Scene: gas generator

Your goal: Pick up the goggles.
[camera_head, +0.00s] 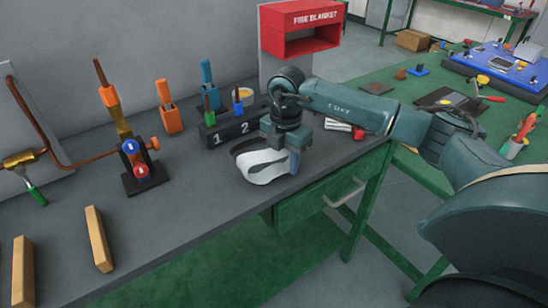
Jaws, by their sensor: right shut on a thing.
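The goggles (262,172) show as a white band with a dark part at its upper left, at the front of the dark workbench (210,216). My right gripper (286,160) reaches in from the right and points down over the goggles' right end. It is shut on the goggles, and its fingers hide part of them. I cannot tell whether the goggles touch the bench top. My left gripper is out of view.
A numbered black block (230,131) stands just behind the goggles. A stand with blue and red knobs (140,165) and wooden bars (98,238) are to the left. A red fire blanket box (300,28) hangs behind. The bench's front edge is close.

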